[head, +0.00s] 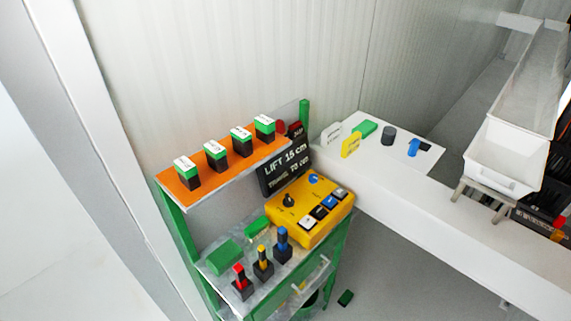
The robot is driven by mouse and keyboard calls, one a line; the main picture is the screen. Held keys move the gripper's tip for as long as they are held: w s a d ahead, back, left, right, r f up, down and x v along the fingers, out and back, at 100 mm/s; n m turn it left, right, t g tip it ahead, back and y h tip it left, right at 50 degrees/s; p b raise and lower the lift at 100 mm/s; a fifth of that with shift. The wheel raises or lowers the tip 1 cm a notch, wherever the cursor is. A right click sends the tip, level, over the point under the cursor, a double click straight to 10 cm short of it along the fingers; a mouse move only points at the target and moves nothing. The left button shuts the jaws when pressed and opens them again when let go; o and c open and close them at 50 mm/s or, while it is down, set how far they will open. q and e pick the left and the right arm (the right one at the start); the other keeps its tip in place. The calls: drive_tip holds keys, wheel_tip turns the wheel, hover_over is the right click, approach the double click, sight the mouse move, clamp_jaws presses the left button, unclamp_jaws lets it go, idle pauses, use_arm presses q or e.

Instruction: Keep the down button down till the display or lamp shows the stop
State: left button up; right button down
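A yellow control box (318,233) sits on the right part of a green-framed workbench. Its front row holds several push buttons in black, white and blue (330,202). Their labels are too small to read, so I cannot tell which one is the down button or whether any is pressed. A black knob (288,201) and a blue knob (314,180) are on its top. A black display board (285,172) behind it reads "LIFT 15 cm", with a partly legible line below. Neither gripper is in view.
An orange shelf (217,171) carries several black blocks with green-and-white tops. Red, yellow and blue-topped posts (263,262) and green blocks (224,257) stand on the bench. A white counter (450,232) runs right, with small parts and a white bin (503,158). Grey floor lies between.

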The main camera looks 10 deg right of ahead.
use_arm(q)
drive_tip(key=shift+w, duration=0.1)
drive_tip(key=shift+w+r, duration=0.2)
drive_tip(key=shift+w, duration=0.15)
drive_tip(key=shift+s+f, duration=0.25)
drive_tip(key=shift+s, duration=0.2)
